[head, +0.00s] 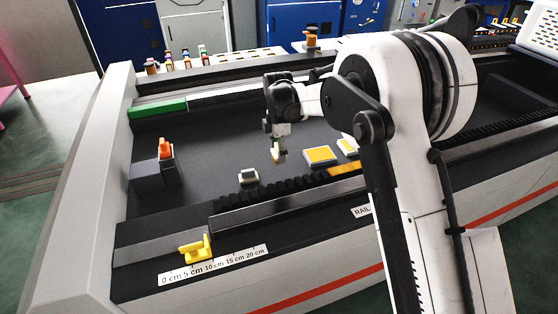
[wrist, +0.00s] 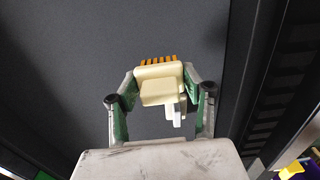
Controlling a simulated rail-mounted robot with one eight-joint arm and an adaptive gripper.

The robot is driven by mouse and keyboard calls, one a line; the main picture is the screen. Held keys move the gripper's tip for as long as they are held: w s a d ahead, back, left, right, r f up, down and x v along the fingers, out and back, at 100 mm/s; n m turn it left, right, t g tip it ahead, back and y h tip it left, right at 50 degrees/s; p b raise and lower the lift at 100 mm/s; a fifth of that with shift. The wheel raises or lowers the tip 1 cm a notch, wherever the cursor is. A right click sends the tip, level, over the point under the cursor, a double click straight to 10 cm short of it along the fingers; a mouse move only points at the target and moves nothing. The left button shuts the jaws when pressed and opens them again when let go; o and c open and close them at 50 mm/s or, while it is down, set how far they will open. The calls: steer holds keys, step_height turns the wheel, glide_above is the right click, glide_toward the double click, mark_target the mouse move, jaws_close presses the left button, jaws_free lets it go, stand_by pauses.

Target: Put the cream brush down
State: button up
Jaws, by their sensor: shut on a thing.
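My gripper (head: 279,150) hangs above the dark bed of the rack in the head view. In the wrist view my gripper (wrist: 160,76) has its two fingers on either side of the cream brush (wrist: 156,92) and is shut on it. The brush has a blocky cream body, and a row of orange bristles shows at its far edge. In the head view the brush (head: 275,154) is small and partly hidden by the fingers. The surface under it is plain dark grey, and I cannot tell the exact gap.
Yellow-topped white boxes (head: 320,155) sit to the right. A dark block (head: 147,176) and an orange item (head: 165,149) stand at the left. The bed between them is clear.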

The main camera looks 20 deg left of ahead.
steer(key=shift+w+f, duration=0.1)
steer(key=shift+f, duration=1.95)
steer(key=shift+f, duration=0.25)
steer(key=o, duration=1.3)
steer(key=shift+o, duration=0.2)
steer(key=shift+r, duration=0.1)
step_height(320, 180, up, 12)
steer(key=shift+r, duration=0.15)
